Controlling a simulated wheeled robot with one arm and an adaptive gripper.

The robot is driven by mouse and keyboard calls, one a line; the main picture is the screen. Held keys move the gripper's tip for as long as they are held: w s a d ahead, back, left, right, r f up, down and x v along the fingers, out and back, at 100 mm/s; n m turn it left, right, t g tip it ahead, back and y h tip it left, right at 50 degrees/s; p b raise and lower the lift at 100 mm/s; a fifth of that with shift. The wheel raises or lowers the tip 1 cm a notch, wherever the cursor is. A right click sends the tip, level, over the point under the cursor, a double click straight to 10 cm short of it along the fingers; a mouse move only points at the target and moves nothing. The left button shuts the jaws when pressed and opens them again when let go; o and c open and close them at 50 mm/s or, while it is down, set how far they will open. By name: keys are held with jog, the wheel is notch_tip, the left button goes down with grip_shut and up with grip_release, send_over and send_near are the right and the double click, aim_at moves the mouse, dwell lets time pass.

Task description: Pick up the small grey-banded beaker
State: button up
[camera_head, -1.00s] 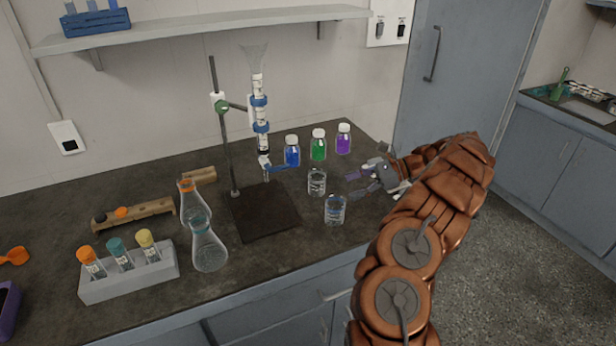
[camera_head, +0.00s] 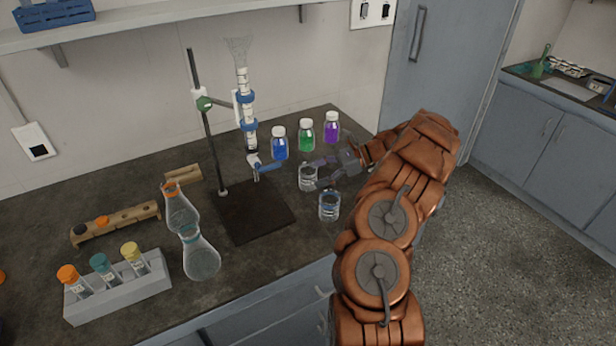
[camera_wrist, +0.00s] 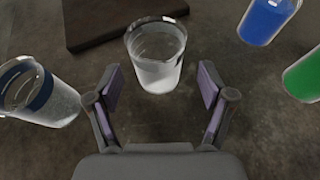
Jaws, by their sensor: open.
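The small grey-banded beaker (camera_head: 307,178) is a clear glass standing upright on the dark bench, right of the stand's base. In the wrist view the beaker (camera_wrist: 156,58) is straight ahead, just beyond the fingertips and centred between them. My gripper (camera_head: 316,172) is open, with its fingers reaching left toward this beaker. In the wrist view my gripper (camera_wrist: 160,84) has its two purple-padded fingers spread wide with nothing between them but bench. In the head view the fingers partly overlap the beaker; I cannot tell whether they touch it.
A blue-banded beaker (camera_head: 329,207) stands close by on the near side; it is at left in the wrist view (camera_wrist: 42,94). Blue (camera_head: 279,144), green (camera_head: 306,136) and purple (camera_head: 331,128) bottles stand behind. The burette stand (camera_head: 256,212) is at left, beside flasks (camera_head: 201,259).

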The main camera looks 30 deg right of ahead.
aim_at(308, 178)
jog(key=shift+p+x, duration=0.45)
jog(key=shift+x, duration=1.3)
jog(key=shift+s+f, duration=0.1)
jog(key=c, duration=1.3)
jog(key=shift+o, duration=0.2)
